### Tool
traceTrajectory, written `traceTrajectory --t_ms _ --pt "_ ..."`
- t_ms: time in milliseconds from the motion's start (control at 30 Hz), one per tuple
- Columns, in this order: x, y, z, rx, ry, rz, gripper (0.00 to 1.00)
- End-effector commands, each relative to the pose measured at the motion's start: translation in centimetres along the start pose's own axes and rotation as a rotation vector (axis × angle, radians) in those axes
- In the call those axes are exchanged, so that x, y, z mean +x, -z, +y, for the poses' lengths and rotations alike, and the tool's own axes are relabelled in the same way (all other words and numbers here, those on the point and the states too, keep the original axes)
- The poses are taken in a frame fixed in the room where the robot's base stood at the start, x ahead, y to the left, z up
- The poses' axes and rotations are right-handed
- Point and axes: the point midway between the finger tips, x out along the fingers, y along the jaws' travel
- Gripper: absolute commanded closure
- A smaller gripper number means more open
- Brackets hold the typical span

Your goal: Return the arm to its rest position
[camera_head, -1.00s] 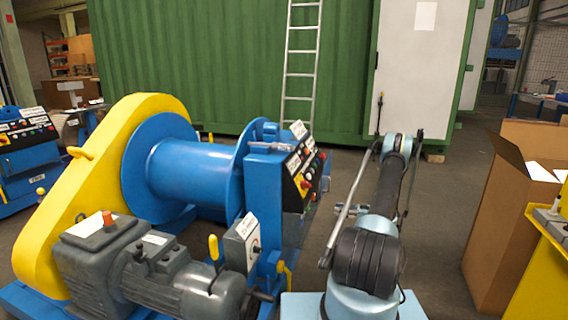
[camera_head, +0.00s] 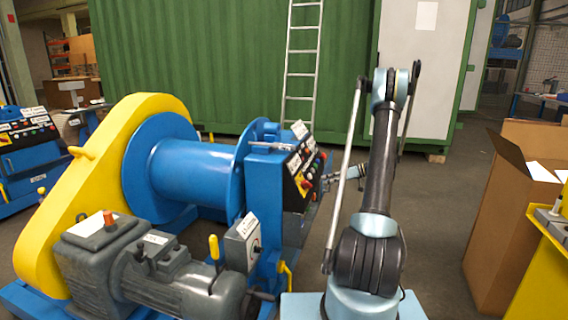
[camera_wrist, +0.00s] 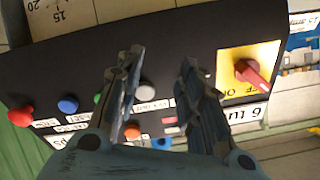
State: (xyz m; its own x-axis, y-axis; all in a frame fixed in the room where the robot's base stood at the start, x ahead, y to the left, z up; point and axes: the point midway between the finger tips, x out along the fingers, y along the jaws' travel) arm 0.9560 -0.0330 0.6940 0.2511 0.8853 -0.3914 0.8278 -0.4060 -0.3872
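My arm (camera_head: 378,190) stands up from its light blue base right of the winch, its elbow raised high in the head view. My gripper (camera_head: 338,174) shows small beside the winch's black control panel (camera_head: 292,182). In the wrist view the two fingers of my gripper (camera_wrist: 158,75) are apart with nothing between them. Behind them is the black panel (camera_wrist: 75,60) with several coloured buttons and a red rotary switch (camera_wrist: 253,74) on a yellow plate. The fingers appear clear of the panel, though the exact gap cannot be told.
The blue winch drum (camera_head: 195,172) with its yellow chain guard (camera_head: 60,200) and grey motor (camera_head: 165,280) fills the left. An open cardboard box (camera_head: 505,225) stands to the right. A green container (camera_head: 200,60) with a ladder (camera_head: 301,65) is behind. Floor between is clear.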

Motion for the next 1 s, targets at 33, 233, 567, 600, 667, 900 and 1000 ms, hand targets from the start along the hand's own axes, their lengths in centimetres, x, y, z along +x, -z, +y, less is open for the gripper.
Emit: traceTrajectory --t_ms 33,233,567,600,667,900,1000 --pt "-0.1 0.8 -1.2 0.017 -0.006 -0.021 0.65" --pt "-0.5 2.9 -5.4 0.098 -0.043 -0.102 0.65" --pt "-1.3 4.8 -12.8 0.221 -0.120 -0.227 0.65" --pt "-1.5 4.8 -13.8 0.235 -0.131 -0.242 0.65" --pt "-1.6 4.9 -15.2 0.256 -0.147 -0.264 0.65" --pt "-2.5 4.6 -20.8 0.333 -0.220 -0.344 0.65" --pt "-3.0 4.2 -23.1 0.364 -0.254 -0.375 0.65"
